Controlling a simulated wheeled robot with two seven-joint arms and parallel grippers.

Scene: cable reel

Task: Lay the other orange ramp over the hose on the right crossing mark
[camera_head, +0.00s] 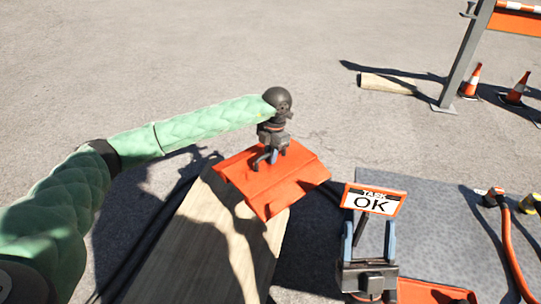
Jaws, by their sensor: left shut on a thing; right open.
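My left gripper (270,160) is shut on an orange ramp (283,190), which it holds tilted over the far end of a wooden board (190,262). I cannot tell whether the ramp touches the board. Another orange piece (430,292), perhaps the other ramp, is partly cut off at the bottom, beside the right gripper. A black hose (143,250) runs along the board's left side. No crossing mark is distinguishable.
A grey mat (440,215) lies at right, with an orange hose (507,250) along it. Open pavement fills the upper left and centre.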

